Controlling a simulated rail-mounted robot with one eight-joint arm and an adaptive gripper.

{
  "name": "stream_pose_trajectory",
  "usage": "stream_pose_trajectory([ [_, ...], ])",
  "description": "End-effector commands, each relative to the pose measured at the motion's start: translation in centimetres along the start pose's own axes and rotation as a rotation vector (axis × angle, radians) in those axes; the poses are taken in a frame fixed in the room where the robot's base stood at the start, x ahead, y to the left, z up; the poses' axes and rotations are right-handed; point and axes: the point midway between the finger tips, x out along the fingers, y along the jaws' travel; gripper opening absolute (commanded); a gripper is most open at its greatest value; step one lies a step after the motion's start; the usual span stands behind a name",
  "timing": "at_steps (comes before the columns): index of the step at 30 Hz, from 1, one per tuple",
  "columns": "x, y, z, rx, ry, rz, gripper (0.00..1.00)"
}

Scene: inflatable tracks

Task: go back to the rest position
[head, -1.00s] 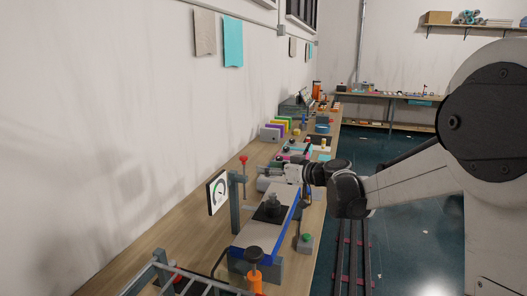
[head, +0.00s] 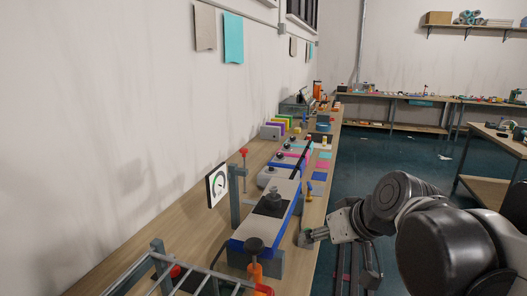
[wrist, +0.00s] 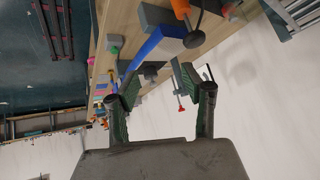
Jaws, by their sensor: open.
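My gripper (head: 318,236) shows in the head view at the front edge of the long bench, low on the right side of the station with the round gauge. It overlaps a small grey box (head: 305,240) there; I cannot tell from this view whether they touch. In the wrist view my gripper (wrist: 158,82) has its two fingers spread apart with nothing held between them. My arm is folded in the lower right of the head view.
The bench (head: 190,213) runs along the left wall. It carries a gauge (head: 217,184), a blue-edged grey plate (head: 285,212), an orange-handled tool (head: 255,255) and a metal rack (head: 165,280). The dark floor (head: 400,165) to the right is largely clear. Another table (head: 490,140) stands at right.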

Motion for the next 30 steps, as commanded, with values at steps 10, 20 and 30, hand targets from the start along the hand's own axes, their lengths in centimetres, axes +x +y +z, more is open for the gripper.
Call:
stream_pose_trajectory([
  [10, -3.7, 2.7, 11.5, 0.118, -0.083, 0.226, 0.43],
  [20, -4.9, 4.1, 15.6, 0.168, -0.097, 0.325, 0.43],
  [30, -4.9, 4.1, 15.6, 0.168, -0.097, 0.326, 0.43],
])
